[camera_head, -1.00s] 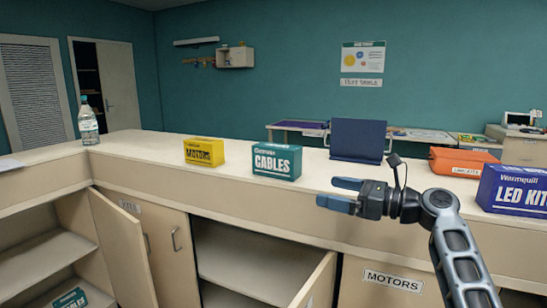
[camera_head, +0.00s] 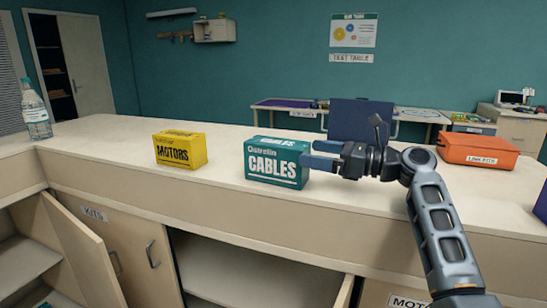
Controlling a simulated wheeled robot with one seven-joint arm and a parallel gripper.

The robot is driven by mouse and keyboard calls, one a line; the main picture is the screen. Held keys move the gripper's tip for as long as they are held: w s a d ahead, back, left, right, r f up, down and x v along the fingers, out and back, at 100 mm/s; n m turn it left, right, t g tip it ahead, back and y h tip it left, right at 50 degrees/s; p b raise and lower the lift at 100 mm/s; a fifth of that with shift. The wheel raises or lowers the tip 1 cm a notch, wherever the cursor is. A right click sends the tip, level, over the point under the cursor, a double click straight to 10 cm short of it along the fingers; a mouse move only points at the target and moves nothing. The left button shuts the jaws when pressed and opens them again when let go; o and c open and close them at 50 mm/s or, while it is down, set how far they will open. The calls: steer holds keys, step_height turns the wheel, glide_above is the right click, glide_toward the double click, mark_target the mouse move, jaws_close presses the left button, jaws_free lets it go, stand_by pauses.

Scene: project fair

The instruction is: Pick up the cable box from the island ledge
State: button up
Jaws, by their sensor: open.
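The cable box (camera_head: 272,168) is a teal box with white "CABLES" lettering. It stands upright on the pale island ledge (camera_head: 222,180), near the middle of the head view. My gripper (camera_head: 318,155) is at the box's right end with its fingers pointing left. The fingers are open, one higher and farther back, the other overlapping the box's right edge in the picture. I cannot tell whether they touch the box. The box's right end is partly hidden by the fingers.
A yellow motors box (camera_head: 180,150) stands left of the cable box with a gap between. A dark blue panel (camera_head: 361,121) stands behind my gripper, and an orange case (camera_head: 478,150) lies to the right. A bottle (camera_head: 36,115) stands far left. Cabinet doors (camera_head: 85,245) hang open below.

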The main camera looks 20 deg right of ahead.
mark_target(287, 143)
steer(key=shift+p+x, duration=0.7)
steer(key=shift+x, duration=3.2)
steer(key=shift+s+a+r, duration=0.1)
steer(key=shift+s, duration=0.1)
steer(key=c, duration=1.1)
steer(key=shift+r, duration=0.1)
steer(key=shift+c, duration=0.7)
